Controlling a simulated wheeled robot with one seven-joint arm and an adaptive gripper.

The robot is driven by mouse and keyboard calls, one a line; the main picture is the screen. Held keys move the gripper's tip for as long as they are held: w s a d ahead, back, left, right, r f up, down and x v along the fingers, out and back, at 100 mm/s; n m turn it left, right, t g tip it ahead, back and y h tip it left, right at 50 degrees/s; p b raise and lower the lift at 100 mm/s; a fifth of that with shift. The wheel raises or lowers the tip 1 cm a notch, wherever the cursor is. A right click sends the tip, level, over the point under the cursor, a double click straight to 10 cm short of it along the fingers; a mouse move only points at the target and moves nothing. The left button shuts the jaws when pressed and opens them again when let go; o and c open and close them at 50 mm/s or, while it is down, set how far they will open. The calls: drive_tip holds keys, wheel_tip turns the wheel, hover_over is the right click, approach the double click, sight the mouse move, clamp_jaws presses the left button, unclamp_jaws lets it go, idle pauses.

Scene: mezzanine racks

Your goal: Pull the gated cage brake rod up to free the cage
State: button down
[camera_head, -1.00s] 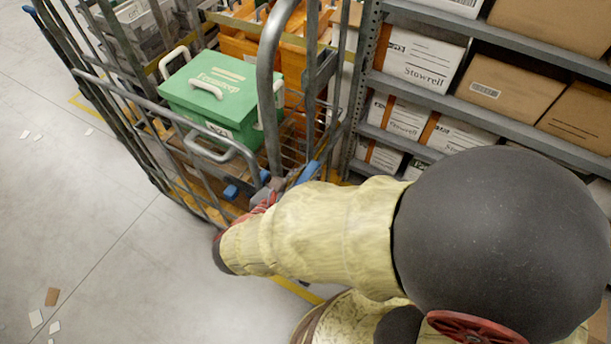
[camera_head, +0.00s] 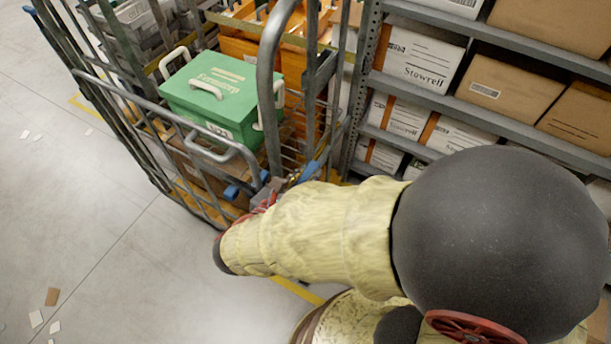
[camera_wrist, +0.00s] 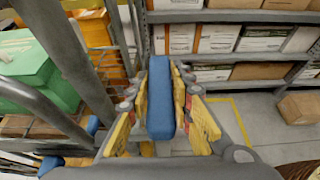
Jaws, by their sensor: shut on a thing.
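The gated cage (camera_head: 120,88) is a grey metal roll cage standing at the left and centre of the head view. The brake rod's blue grip (camera_wrist: 160,100) stands upright in the middle of the wrist view. My gripper (camera_wrist: 162,112) has its yellow-padded fingers on both sides of this blue grip, shut on it. In the head view my gripper (camera_head: 272,192) is at the cage's near right corner, mostly hidden by my own arm. Another blue part (camera_head: 235,192) shows low on the cage, left of my gripper. The rod's lower end is hidden.
A green lidded box (camera_head: 222,92) and orange crates (camera_head: 245,48) stand in the cage. Grey shelving (camera_head: 440,100) with white and brown cartons stands close on the right. A brown carton (camera_wrist: 300,108) is on the floor. Open floor (camera_head: 90,250) lies left, with paper scraps.

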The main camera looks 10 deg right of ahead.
wheel_tip(320, 180, up, 6)
drive_tip(key=p, duration=0.6)
drive_tip(key=shift+w+r, duration=0.1)
drive_tip(key=shift+r, duration=0.05)
drive_tip(key=shift+a, duration=0.1)
drive_tip(key=shift+w, duration=0.1)
drive_tip(key=c, duration=1.9)
unclamp_jaws()
drive_tip(key=o, duration=0.3)
drive_tip(key=shift+o, duration=0.2)
drive_tip(key=shift+s, duration=0.2)
drive_tip(key=v, duration=1.1)
drive_tip(key=shift+s+a, duration=0.25)
drive_tip(key=shift+s, duration=0.1)
